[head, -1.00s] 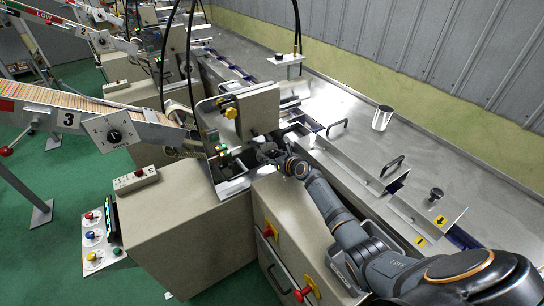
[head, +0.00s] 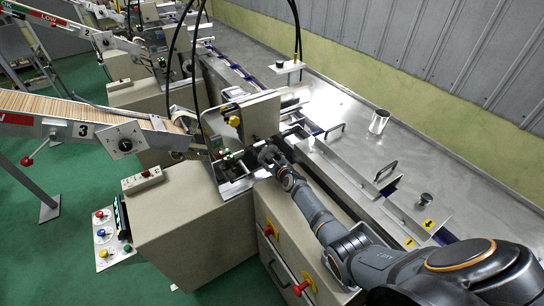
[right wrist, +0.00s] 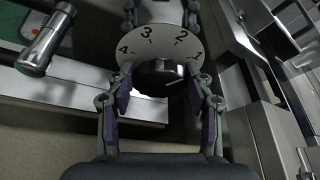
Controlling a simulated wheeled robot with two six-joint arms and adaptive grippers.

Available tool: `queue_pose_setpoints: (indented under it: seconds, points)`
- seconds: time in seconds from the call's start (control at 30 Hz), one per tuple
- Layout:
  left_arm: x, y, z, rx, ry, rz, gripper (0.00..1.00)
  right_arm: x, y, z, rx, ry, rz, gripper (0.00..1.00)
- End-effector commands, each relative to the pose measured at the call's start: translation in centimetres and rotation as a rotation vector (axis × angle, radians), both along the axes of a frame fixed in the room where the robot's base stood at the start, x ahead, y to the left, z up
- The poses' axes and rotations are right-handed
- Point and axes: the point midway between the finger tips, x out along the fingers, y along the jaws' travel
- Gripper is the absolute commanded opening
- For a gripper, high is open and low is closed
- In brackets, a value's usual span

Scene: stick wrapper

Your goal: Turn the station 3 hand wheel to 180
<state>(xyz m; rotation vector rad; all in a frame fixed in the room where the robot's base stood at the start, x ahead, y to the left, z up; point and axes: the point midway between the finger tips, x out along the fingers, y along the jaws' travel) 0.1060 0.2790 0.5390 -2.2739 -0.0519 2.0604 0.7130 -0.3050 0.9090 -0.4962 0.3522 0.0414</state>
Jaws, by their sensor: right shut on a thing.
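The station 3 machine carries a "3" plate (head: 84,130) on its chute. My right gripper (head: 266,155) reaches into the gap at the right of this machine. In the right wrist view, a dark round knob with a white pointer line (right wrist: 160,74) sits in front of a pale dial plate (right wrist: 147,44) numbered 1 to 4. The fingers of my right gripper (right wrist: 163,92) are closed on both sides of this knob. The pointer line points to the right, below the 1. No 180 mark is readable. My left gripper is not in view.
Another dial with a black knob (head: 125,144) is on the chute. A metal cylinder (right wrist: 46,43) is near the gripper at the upper left. The machine's metal housing (right wrist: 265,115) is close on the right.

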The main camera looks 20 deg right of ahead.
Motion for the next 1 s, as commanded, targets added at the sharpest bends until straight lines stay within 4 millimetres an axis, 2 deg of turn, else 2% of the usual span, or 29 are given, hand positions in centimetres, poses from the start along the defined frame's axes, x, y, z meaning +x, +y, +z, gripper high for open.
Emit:
queue_pose_setpoints:
  seconds: [0.3, 0.7, 0.73, 0.9, 1.0]
  points:
    - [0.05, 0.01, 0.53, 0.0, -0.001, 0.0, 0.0, -0.06, 0.12, -0.13, -0.08, -0.01, 0.0, 0.21]
    - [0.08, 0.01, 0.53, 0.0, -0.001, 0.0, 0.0, -0.07, 0.11, -0.19, -0.087, -0.011, 0.0, 0.21]
    - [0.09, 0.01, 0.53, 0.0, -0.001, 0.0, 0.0, -0.08, 0.1, -0.2, -0.087, -0.011, 0.0, 0.54]
    - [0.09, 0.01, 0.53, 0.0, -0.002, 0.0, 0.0, -0.05, 0.1, -0.16, -0.087, -0.011, 0.0, 0.76]
    - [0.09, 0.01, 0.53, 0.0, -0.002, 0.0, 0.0, -0.04, 0.1, -0.13, -0.087, -0.011, 0.0, 0.76]
